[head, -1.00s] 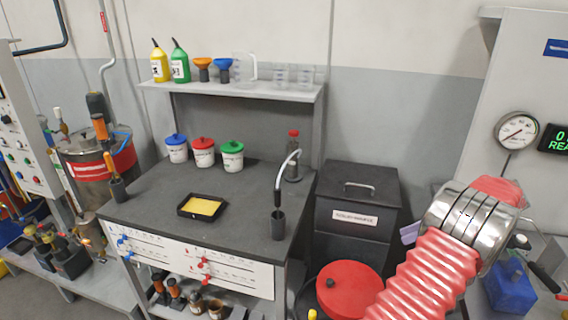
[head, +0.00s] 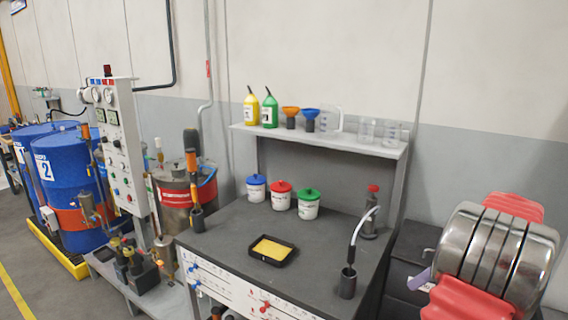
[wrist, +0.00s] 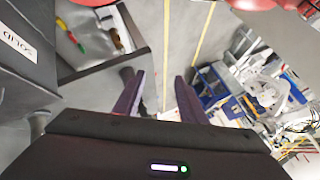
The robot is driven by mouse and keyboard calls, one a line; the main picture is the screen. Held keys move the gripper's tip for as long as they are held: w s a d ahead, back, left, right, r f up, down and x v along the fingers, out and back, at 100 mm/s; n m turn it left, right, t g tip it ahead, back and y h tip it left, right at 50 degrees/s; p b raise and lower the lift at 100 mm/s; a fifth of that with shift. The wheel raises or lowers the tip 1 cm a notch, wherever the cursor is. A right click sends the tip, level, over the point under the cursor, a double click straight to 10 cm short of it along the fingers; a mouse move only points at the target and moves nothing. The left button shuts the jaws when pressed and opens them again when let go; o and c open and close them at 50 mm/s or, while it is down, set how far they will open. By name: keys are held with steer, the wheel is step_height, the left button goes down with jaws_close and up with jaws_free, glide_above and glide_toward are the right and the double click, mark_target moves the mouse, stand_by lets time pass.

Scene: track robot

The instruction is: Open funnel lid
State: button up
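No funnel lid can be made out for certain. In the head view an orange funnel (head: 290,113) and a blue funnel (head: 310,116) stand on the shelf over the bench. In the wrist view parts of red rounded objects show at the top edge, one at the right (wrist: 258,5); I cannot tell what they are. My gripper (wrist: 160,78) has its two purple fingers apart, with nothing between them. In the head view a purple part of it shows beside my arm at the lower right; the rest is hidden.
The bench (head: 222,238) holds lidded white tubs, a yellow-filled tray (head: 272,249) and a cup with a curved spout (head: 348,280). A dark bin (head: 408,244) stands right of it. Blue drums (head: 66,176) stand at the left, with open floor in front.

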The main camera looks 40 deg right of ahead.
steer(key=w+a+r+g+h, duration=0.1)
steer(key=w+a+r+g, duration=0.15)
steer(key=w+a, duration=0.8)
steer(key=w+a+r+g+h, duration=0.25)
steer(key=w+a, duration=0.55)
steer(key=a, duration=0.5)
steer(key=s+a+f+t+h, duration=0.1)
steer(key=s+a+t, duration=0.1)
steer(key=a, duration=1.1)
steer(key=s+a+t+h, duration=0.1)
steer(key=a+t, duration=0.1)
steer(key=a, duration=1.2)
steer(key=shift+s+f+n, duration=0.35)
steer(key=shift+n, duration=0.05)
steer(key=shift+c, duration=0.9)
